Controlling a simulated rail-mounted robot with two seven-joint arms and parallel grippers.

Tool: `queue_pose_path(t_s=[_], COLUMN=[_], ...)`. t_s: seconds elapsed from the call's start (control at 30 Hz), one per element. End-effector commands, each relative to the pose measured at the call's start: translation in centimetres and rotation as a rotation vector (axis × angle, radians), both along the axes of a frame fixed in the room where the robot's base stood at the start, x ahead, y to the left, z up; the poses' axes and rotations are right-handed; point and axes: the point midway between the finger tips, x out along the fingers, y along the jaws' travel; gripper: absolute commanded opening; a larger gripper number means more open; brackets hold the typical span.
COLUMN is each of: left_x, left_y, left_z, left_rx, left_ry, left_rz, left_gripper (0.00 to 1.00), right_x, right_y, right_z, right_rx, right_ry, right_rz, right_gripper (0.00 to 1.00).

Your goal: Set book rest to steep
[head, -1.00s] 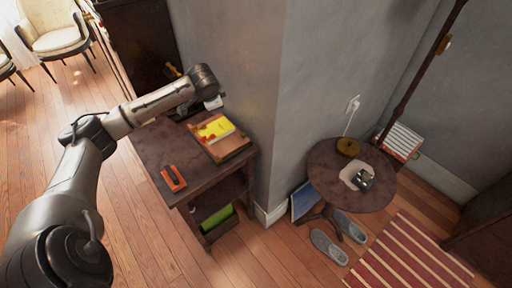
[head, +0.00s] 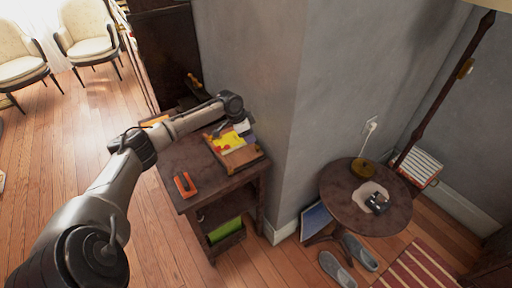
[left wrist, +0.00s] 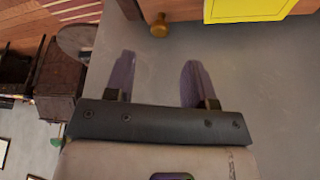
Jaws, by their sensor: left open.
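The wooden book rest (head: 243,158) stands on the dark side table against the wall corner, with a yellow book (head: 222,143) lying on it. My left gripper (head: 243,127) is over the back edge of the book rest and partly covers it. In the left wrist view, its two fingers (left wrist: 159,64) are apart with nothing between them. A round wooden knob (left wrist: 159,25) shows just beyond the fingertips, next to a wooden edge, with the yellow book (left wrist: 250,8) to its right. The slope of the rest is hard to tell. My right gripper is not in view.
An orange-red object (head: 185,184) lies on the front left of the dark table (head: 205,195). A green item (head: 225,230) sits on its lower shelf. The grey wall stands close behind the gripper. A round table (head: 340,205) with small objects is at right.

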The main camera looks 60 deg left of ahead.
Motion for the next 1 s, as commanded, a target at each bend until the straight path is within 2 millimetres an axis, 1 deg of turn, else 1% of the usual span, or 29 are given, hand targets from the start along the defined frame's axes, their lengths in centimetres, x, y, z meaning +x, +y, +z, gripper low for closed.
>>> queue_pose_path(t_s=[0.03,0.1,0.23,0.4,0.6,0.93,1.0], left_x=[0.4,0.9,1.5,2.2,2.5,2.6,2.6], left_y=[-0.2,-0.4,-0.6,-0.8,-0.9,-0.9,-0.9], left_z=[-1.2,-2.3,-4.1,-5.6,-6.4,-6.6,-6.6], left_rx=[-0.003,-0.003,-0.003,-0.001,0.0,0.0,0.0], left_ry=[-0.002,-0.001,0.0,-0.001,0.0,0.0,0.001], left_rz=[0.001,0.001,0.001,0.002,0.001,0.001,0.001], left_gripper=[0.5,0.5,0.5,0.5,0.5,0.5,0.43], right_x=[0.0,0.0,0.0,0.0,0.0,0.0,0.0], right_y=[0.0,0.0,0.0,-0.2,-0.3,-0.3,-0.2], right_z=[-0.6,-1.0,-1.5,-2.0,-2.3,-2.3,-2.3], right_rx=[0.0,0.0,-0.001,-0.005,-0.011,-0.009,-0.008], right_ry=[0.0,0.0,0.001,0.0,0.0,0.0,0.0], right_rz=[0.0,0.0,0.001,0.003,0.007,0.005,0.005], right_gripper=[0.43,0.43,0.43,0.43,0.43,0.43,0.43])
